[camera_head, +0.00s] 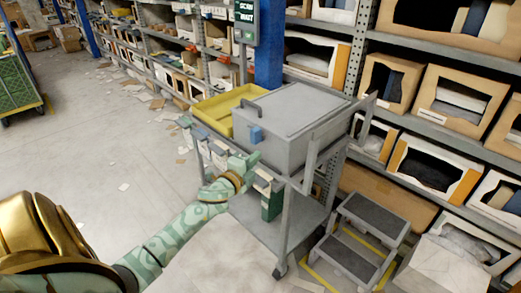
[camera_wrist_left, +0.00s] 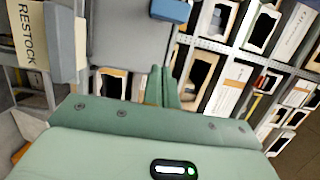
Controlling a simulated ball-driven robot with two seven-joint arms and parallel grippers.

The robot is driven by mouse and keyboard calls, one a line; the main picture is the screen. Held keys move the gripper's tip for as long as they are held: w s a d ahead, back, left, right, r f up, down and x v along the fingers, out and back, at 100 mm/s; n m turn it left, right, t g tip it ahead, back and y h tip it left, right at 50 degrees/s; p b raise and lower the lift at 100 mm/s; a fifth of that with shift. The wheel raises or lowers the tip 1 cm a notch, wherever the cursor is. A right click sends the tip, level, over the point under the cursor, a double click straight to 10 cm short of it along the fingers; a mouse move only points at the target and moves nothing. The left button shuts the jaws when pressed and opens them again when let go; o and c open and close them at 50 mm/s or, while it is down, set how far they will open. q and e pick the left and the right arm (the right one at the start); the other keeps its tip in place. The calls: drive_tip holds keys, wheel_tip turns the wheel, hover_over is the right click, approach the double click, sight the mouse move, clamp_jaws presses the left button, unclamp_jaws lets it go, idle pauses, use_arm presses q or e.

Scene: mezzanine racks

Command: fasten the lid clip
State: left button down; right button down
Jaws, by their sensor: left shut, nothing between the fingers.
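A grey box with a grey lid (camera_head: 305,103) stands on the top of a grey cart. The lid lies flat on the box. A blue clip (camera_head: 256,134) sits on the box's front face, just under the lid edge; whether it is latched is too small to tell. It also shows at the top of the left wrist view (camera_wrist_left: 171,9). My left gripper (camera_head: 248,160) is below the clip, near the box's lower front, apart from the clip. Its green fingers (camera_wrist_left: 165,86) are together with nothing between them. My right gripper is not in view.
A yellow tray (camera_head: 222,110) stands behind the box on the cart (camera_head: 285,230). A step stool (camera_head: 358,240) is at the right. Racks with open cartons (camera_head: 436,170) line the back. A sign reading RESTOCK (camera_wrist_left: 28,32) shows in the wrist view. The floor at left has scattered papers.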

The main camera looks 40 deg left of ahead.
use_arm(q)
drive_tip(key=s, duration=0.3)
drive_tip(key=shift+s+d, duration=0.35)
drive_tip(key=shift+s, duration=0.05)
